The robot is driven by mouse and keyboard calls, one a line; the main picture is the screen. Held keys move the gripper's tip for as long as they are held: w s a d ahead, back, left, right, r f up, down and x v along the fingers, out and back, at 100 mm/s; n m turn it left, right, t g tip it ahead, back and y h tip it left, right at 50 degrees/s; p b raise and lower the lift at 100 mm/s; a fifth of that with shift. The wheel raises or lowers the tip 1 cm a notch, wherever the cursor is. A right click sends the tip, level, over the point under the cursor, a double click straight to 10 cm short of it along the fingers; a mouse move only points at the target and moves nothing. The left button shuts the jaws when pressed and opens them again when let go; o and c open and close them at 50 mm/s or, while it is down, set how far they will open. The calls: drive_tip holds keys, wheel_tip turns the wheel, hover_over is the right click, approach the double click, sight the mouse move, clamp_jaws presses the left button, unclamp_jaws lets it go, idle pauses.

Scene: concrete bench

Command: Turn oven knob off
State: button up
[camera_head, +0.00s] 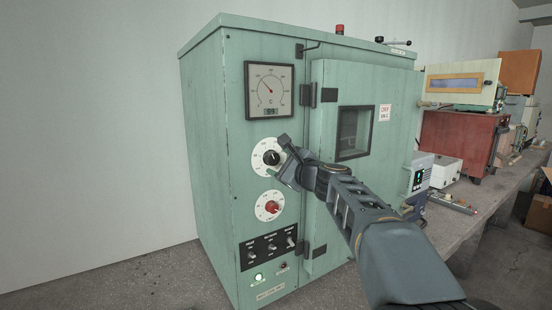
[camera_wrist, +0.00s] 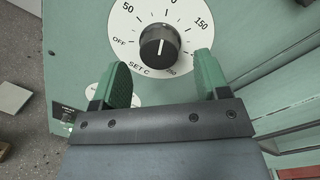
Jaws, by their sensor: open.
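The oven (camera_head: 210,120) is a tall green cabinet. Its upper black knob (camera_head: 271,158) sits on a round white dial; the wrist view shows this knob (camera_wrist: 160,42) straight ahead, with OFF printed at the left of the dial. My gripper (camera_head: 285,160) is just right of the knob in the head view. In the wrist view my gripper (camera_wrist: 161,78) is open, its green fingers apart below the knob's left and right sides. No contact with the knob shows.
A red knob (camera_head: 270,207) is below the black one, above a switch panel (camera_head: 268,248). A gauge (camera_head: 269,90) is above. The oven door (camera_head: 385,90), with a small window, is to the right. A red machine (camera_head: 452,140) stands further right on the bench.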

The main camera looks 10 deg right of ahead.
drive_tip(key=shift+x, duration=1.25)
drive_tip(key=shift+c, duration=0.4)
drive_tip(key=c, duration=0.9)
drive_tip(key=shift+o, duration=0.2)
drive_tip(key=shift+n, duration=0.3)
